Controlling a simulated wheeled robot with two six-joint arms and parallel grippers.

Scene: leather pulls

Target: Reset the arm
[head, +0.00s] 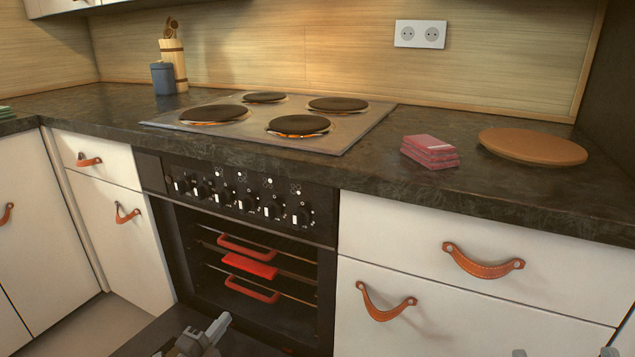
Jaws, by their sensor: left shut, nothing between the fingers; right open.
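My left gripper (222,322) shows at the bottom of the head view, above the dark lowered oven door (140,338). Its fingers are shut with nothing between them. It is in front of the open oven (197,283) and apart from the racks inside. My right gripper (564,352) shows only as two grey fingertips at the bottom right edge, spread apart and empty, in front of the white lower drawer. The rest of it is out of frame.
Red-edged racks and a red piece (250,265) are inside the oven. Drawers with leather pulls (484,263) flank it. The counter holds a hob (275,120), a pink stack (430,151), a round board (533,146) and a blue-grey jar (163,79).

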